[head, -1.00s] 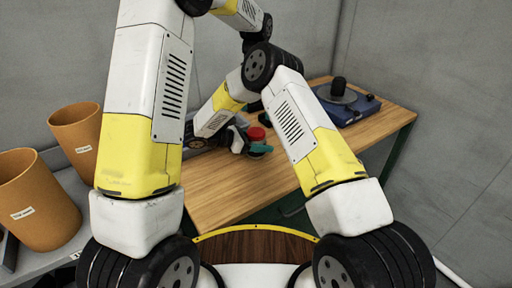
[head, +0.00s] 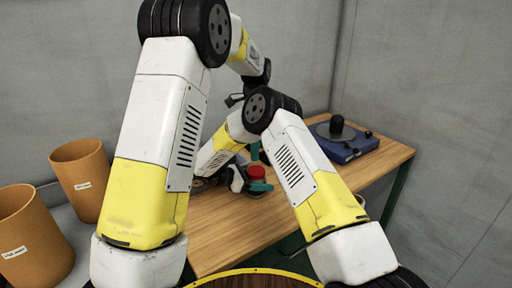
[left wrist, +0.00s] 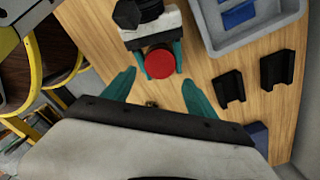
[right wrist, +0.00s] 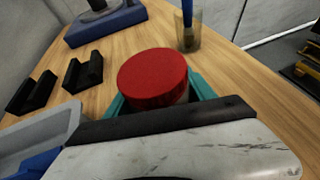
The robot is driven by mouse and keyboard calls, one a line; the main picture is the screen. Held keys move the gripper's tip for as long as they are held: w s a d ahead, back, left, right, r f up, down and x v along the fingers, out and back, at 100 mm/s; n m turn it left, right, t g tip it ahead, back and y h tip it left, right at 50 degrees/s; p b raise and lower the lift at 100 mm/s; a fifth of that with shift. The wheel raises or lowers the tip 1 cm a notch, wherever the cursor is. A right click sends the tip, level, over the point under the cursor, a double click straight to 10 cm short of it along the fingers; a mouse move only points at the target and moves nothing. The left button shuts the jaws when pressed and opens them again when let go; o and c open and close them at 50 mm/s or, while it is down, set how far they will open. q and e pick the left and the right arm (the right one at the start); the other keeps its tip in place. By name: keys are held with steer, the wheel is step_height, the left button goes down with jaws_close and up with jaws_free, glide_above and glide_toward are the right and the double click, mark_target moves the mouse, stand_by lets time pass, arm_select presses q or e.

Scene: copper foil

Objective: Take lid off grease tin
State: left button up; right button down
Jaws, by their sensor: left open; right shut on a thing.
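The lid also shows in the head view (head: 256,172) and in the left wrist view (left wrist: 159,63). My right gripper (right wrist: 158,100) is shut on the tin below the lid, one teal finger on each side. My left gripper (left wrist: 158,90) is open and empty above the table, with the lid just beyond its fingertips in its own view. In the head view its teal fingers (head: 254,152) show partly, above the lid.
On the wooden table (head: 225,235) are a blue machine with a round plate (head: 345,140), black blocks (left wrist: 277,70), a grey tray (left wrist: 250,40) holding a blue piece, and a clear cup with a brush (right wrist: 188,38). Orange bins (head: 80,180) stand at the left.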

mark_target(256, 170)
arm_select(q)
steer(key=shift+f+m, duration=0.15)
steer(key=shift+m, duration=0.35)
steer(key=shift+f, duration=0.35)
step_height(256, 170, down, 7)
